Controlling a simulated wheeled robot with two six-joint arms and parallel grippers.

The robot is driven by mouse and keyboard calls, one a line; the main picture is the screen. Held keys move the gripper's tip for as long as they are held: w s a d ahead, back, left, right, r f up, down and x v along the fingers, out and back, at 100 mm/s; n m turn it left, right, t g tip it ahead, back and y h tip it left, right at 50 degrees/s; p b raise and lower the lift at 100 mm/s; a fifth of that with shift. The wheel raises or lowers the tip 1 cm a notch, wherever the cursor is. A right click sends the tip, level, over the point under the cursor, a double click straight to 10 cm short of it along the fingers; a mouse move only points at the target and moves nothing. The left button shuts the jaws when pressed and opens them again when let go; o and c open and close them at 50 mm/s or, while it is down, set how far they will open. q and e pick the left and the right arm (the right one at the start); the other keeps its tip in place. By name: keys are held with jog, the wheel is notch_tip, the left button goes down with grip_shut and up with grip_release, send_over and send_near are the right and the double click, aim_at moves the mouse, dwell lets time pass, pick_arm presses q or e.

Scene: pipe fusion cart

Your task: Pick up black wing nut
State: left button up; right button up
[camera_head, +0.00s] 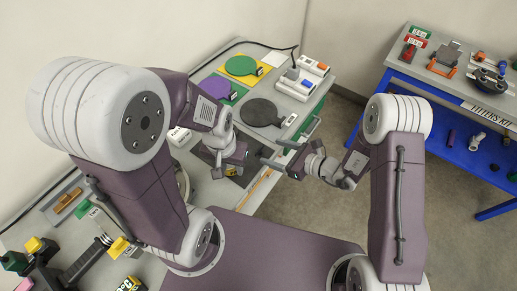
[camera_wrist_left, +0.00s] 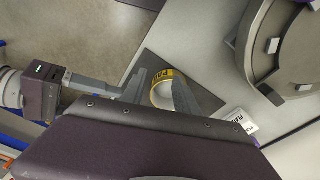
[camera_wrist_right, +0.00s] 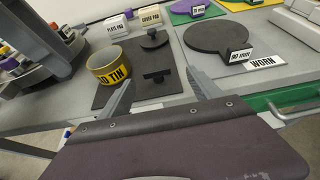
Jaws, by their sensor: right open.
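The black wing nut (camera_wrist_right: 157,76) appears to be the small black piece with a raised bar on the dark mat (camera_wrist_right: 115,97) in the right wrist view. My right gripper (camera_wrist_right: 163,90) is open and empty, its fingers to either side of the wing nut in that view, apart from it. In the head view, my right gripper (camera_head: 283,146) reaches in over the bench's right edge. My left gripper (camera_wrist_left: 160,78) is open, with a yellow-labelled tin (camera_wrist_left: 162,91) below and between its fingers. In the head view, my left gripper (camera_head: 226,165) hides much of the mat; I cannot make out the wing nut there.
The yellow-labelled tin (camera_wrist_right: 109,66) stands left of the wing nut. A black lidded disc (camera_wrist_right: 153,40) lies behind it. A dark round plate (camera_wrist_right: 217,37) lies to the right, near a WORN label (camera_wrist_right: 264,62). A blue table (camera_head: 445,95) stands apart at right.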

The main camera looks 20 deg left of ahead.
aim_at(260, 150)
jog(key=x, duration=0.1)
jog(key=p+x, duration=0.1)
jog(key=x, duration=0.1)
jog(key=shift+s+a+f, duration=0.1)
jog(key=shift+s+a, duration=0.2)
jog(key=shift+a, duration=0.1)
jog(key=shift+w+a+f, duration=0.1)
jog(key=shift+a+f, duration=0.05)
jog(key=shift+a, duration=0.1)
jog(key=shift+w+a+f, duration=0.2)
jog(key=shift+a, duration=0.2)
jog(key=shift+d, duration=0.15)
jog(key=c, duration=1.4)
notch_tip(260, 150, up, 4)
jog(key=shift+r, duration=0.2)
jog(key=s+d+r+p, duration=0.4)
jog(key=s+d+r, duration=0.2)
jog(key=d, duration=0.3)
jog(key=shift+s+r, duration=0.35)
jog(key=shift+s, duration=0.2)
